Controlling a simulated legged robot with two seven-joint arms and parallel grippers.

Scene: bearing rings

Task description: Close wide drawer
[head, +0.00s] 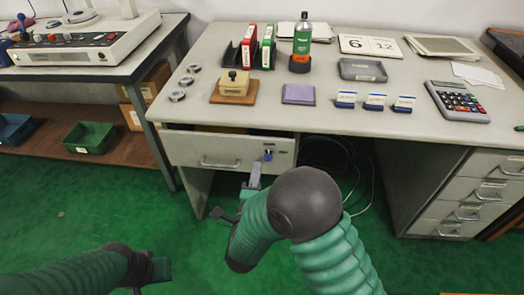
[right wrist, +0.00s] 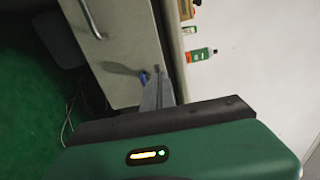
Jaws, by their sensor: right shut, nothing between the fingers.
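The wide drawer (head: 232,148) is under the left part of the desk and stands slightly open, with a dark gap along its top edge. Its bar handle (head: 221,163) is left of centre, and a blue key (head: 268,155) sits in the lock at the right. My right gripper (head: 255,170) is shut and empty, low at the drawer front near the key. In the right wrist view its fingers (right wrist: 157,92) overlap the edge of the drawer front (right wrist: 118,45); contact is unclear. My left gripper (head: 150,272) is low at the left, away from the drawer; its opening is unclear.
The desk top (head: 300,112) holds binders, a green bottle (head: 302,38), stamps, a grey tray (head: 362,69) and a calculator (head: 458,101). A drawer stack (head: 465,205) stands at the right. Cables hang in the knee space. A side table (head: 100,70) stands at the left.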

